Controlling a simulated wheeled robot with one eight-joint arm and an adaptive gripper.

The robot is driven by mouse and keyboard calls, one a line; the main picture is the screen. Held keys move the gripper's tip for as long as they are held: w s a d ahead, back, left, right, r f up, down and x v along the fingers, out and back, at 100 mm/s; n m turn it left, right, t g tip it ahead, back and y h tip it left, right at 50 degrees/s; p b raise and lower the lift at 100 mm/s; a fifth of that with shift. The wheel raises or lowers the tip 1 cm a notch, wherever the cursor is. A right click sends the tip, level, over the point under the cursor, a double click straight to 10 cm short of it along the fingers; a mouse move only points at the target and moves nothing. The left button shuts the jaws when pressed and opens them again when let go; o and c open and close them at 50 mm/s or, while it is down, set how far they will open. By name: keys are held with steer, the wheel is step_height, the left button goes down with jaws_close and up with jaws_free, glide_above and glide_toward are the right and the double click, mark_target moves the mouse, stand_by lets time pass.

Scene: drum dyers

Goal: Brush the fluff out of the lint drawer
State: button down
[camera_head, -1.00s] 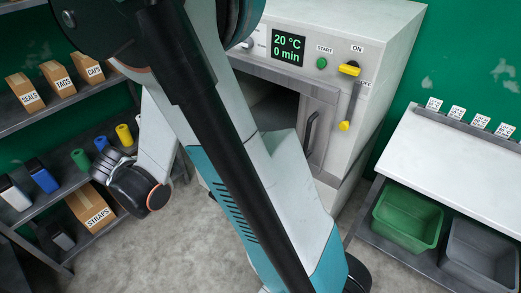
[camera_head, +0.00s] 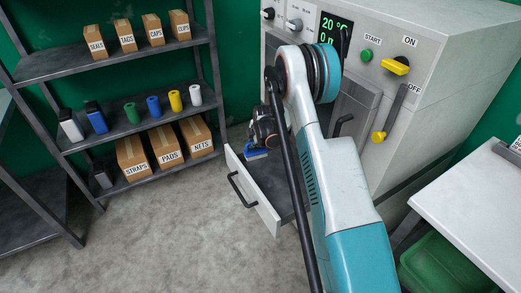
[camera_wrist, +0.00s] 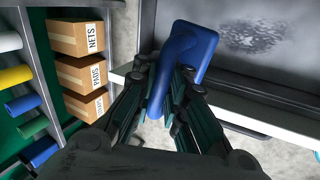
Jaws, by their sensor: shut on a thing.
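The lint drawer (camera_head: 252,195) is pulled out low at the front of the dryer, with a white front and a dark bar handle. Its dark floor also shows in the wrist view (camera_wrist: 285,62), with a pale speckled patch of fluff (camera_wrist: 250,38) on it. My gripper (camera_head: 262,140) is over the drawer's left part, shut on a blue brush (camera_head: 256,154). The brush's blue body (camera_wrist: 192,45) shows between my fingers (camera_wrist: 172,100) in the wrist view. Its bristles are hidden there, and I cannot tell whether they touch the drawer floor.
The grey dryer (camera_head: 440,100) stands behind, its door (camera_head: 358,110) partly hidden by my arm. A shelf rack (camera_head: 130,65) with labelled boxes and coloured rolls stands at the left. A white table (camera_head: 475,190) with a green bin (camera_head: 450,265) is at the right. Floor before the drawer is clear.

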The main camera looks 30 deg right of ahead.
steer(key=shift+n, duration=0.4)
steer(key=d+f, duration=0.1)
steer(key=w+d+f, duration=0.1)
steer(key=d+f, duration=0.1)
steer(key=shift+w+d+f+b, duration=0.1)
steer(key=shift+f+b, duration=0.05)
steer(key=shift+b, duration=0.15)
step_height(320, 180, down, 5)
steer(key=shift+r+b, duration=0.1)
steer(key=shift+b, duration=0.85)
